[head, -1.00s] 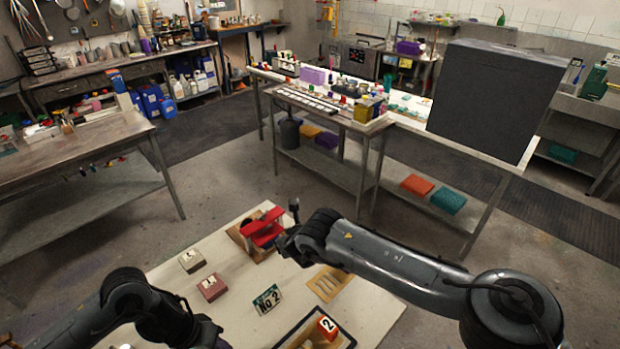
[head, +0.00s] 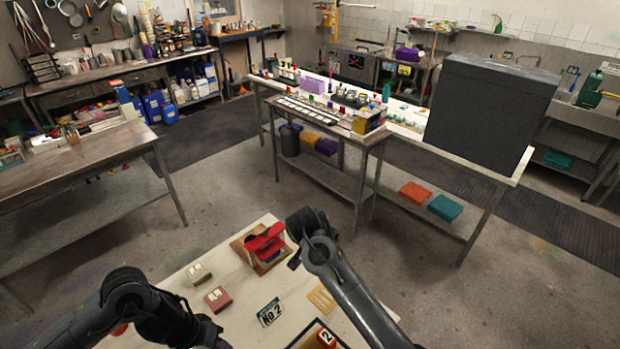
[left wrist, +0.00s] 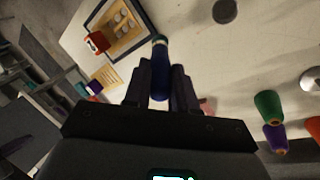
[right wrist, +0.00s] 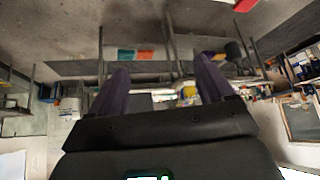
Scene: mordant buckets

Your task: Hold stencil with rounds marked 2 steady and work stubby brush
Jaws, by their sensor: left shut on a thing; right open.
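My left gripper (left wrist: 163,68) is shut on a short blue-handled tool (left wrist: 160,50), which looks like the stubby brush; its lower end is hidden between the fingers. A dark-framed tray (left wrist: 125,57) lies beyond it, upper left, with a tan plate with round marks (left wrist: 122,22) inside, apparently the stencil. My right gripper (right wrist: 163,85) is open and empty, pointing out into the room. In the head view the left fingers are out of sight.
On the white table (head: 215,262) are a red press-like stand (head: 264,243), a "No 2" card (head: 270,312), a slotted tan stencil (head: 322,298), and two small blocks, one pale (head: 199,273) and one dark red (head: 217,298). Green and purple pieces (left wrist: 268,107) lie at right.

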